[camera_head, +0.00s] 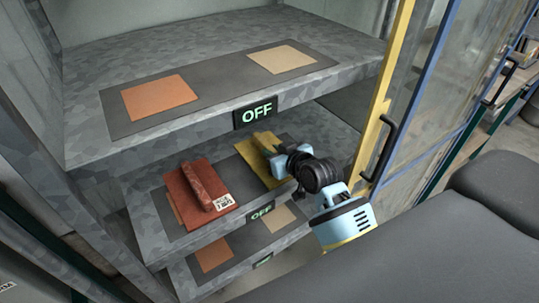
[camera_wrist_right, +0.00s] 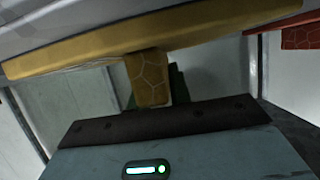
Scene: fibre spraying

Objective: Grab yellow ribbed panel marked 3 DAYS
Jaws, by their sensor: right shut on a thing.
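The yellow panel (camera_head: 249,155) is on the middle shelf, right of the red panel. It also shows in the right wrist view (camera_wrist_right: 90,50), where its broad plate spans the top and a rib (camera_wrist_right: 150,80) sticks down from it. My right gripper (camera_head: 279,161) reaches in from the right and is shut on the yellow panel at its rib. The gripper covers part of the panel. I cannot read a 3 DAYS mark on it. My left gripper is not in view.
A red panel (camera_head: 204,195) with a handle and white label lies beside it. The upper shelf (camera_head: 330,50) is close above, with empty orange (camera_head: 158,97) and tan (camera_head: 282,59) patches. A lower shelf (camera_head: 185,284) is below. A yellow-framed door (camera_head: 380,110) stands at right.

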